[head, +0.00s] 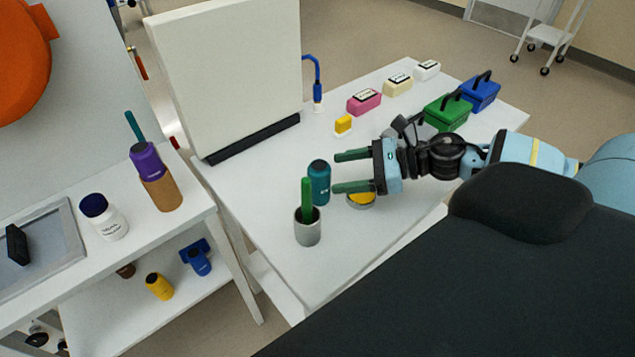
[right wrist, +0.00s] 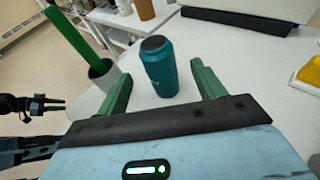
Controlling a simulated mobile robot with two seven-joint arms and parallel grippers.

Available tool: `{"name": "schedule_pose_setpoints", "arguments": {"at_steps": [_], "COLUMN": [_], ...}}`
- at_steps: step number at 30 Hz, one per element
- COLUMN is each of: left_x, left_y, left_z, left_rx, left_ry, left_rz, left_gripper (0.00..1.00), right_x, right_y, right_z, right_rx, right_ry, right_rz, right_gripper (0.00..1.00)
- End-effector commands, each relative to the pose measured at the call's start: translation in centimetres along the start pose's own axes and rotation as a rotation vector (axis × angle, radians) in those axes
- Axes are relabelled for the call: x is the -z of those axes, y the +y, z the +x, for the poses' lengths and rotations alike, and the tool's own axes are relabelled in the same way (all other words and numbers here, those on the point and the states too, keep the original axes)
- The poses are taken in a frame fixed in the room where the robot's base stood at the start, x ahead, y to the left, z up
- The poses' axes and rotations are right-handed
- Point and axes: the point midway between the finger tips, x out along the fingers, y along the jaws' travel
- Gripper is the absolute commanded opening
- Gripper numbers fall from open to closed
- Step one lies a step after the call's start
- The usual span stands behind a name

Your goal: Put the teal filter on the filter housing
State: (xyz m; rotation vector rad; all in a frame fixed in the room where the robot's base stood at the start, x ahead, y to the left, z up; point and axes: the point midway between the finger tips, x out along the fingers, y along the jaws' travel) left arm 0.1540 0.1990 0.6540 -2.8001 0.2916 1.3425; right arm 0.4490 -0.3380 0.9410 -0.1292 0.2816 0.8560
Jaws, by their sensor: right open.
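The teal filter (head: 319,183) is a dark-capped teal cylinder standing upright on the white table. In the right wrist view it (right wrist: 160,70) stands between the finger directions, just beyond the fingertips. My right gripper (head: 336,172) is open and empty, its green fingers pointing at the filter from the right. A grey cup with an upright green rod, which looks like the filter housing (head: 307,231), stands on the table in front of the filter. It also shows in the right wrist view (right wrist: 104,80). A dark gripper, seemingly my left (right wrist: 48,104), is small at the left of that view.
A small yellow block (head: 343,124), a pink box (head: 364,102), and green (head: 448,115) and blue baskets stand farther back. A brown holder with a purple bottle (head: 160,185) stands on the left bench.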

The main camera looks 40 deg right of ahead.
Motion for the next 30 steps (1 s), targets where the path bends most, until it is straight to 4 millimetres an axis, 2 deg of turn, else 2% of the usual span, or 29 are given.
{"name": "schedule_pose_setpoints", "arguments": {"at_steps": [13,30], "left_x": [-0.1,0.3], "left_y": [0.0,0.0], "left_z": [0.1,0.0], "left_rx": [-0.001,0.0], "left_ry": [-0.001,0.005], "left_rz": [0.0,0.0], "left_gripper": [0.36,0.36], "right_x": [-0.2,-0.7], "right_y": [0.0,0.1], "right_z": [1.0,5.2], "right_rx": [-0.001,0.0], "right_ry": [-0.002,-0.004], "right_rz": [-0.001,-0.003], "right_gripper": [0.69,0.69]}}
